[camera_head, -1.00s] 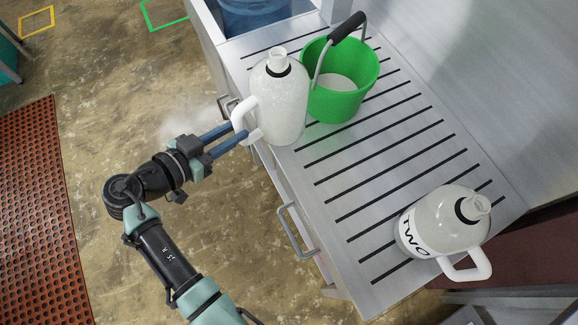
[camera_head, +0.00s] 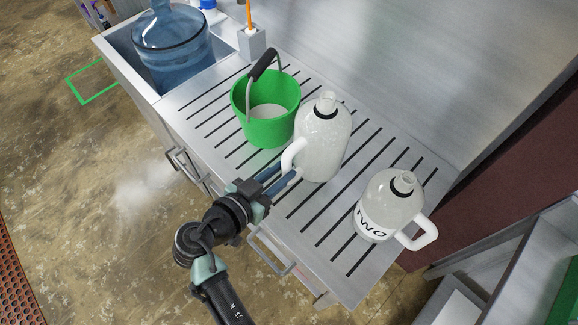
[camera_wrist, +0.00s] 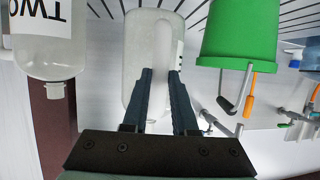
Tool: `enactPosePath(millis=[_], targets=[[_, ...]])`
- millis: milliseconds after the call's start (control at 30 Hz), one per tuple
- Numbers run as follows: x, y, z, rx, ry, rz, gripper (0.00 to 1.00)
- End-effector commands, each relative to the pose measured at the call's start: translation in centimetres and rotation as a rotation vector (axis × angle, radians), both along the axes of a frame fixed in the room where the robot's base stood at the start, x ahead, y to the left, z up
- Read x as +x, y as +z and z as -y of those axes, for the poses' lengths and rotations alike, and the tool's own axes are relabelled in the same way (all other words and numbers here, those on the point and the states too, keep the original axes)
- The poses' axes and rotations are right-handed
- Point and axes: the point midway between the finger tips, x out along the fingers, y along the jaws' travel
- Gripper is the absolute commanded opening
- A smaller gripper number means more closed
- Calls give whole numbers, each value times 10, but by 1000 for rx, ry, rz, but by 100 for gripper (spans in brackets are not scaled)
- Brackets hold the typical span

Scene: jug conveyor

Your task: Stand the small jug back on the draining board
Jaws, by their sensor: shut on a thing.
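A white jug (camera_head: 322,142) with a dark collar is upright over the slotted draining board (camera_head: 210,92), its handle towards me. My gripper (camera_head: 284,174) is shut on that handle; the wrist view shows the fingers (camera_wrist: 160,75) on both sides of it. I cannot tell whether the jug's base touches the board. A second white jug (camera_head: 388,205), marked TWO, stands on the board to the right, handle pointing right. The wrist view also shows this marked jug (camera_wrist: 45,50), upside down in the picture. The held jug's far side is hidden.
A green bucket (camera_head: 266,128) with a raised handle stands left of the held jug, close to it. A basin with a blue water bottle (camera_head: 172,50) is at the upper left. A grey holder (camera_head: 251,44) is behind the bucket. Bare board lies between the jugs.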

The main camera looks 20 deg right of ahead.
Motion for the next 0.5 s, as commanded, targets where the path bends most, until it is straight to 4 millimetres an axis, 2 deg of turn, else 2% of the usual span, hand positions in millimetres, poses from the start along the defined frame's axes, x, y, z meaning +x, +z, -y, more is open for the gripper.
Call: enactPosePath(millis=[500], targets=[[1,-56,-1,-1,2,2,0]])
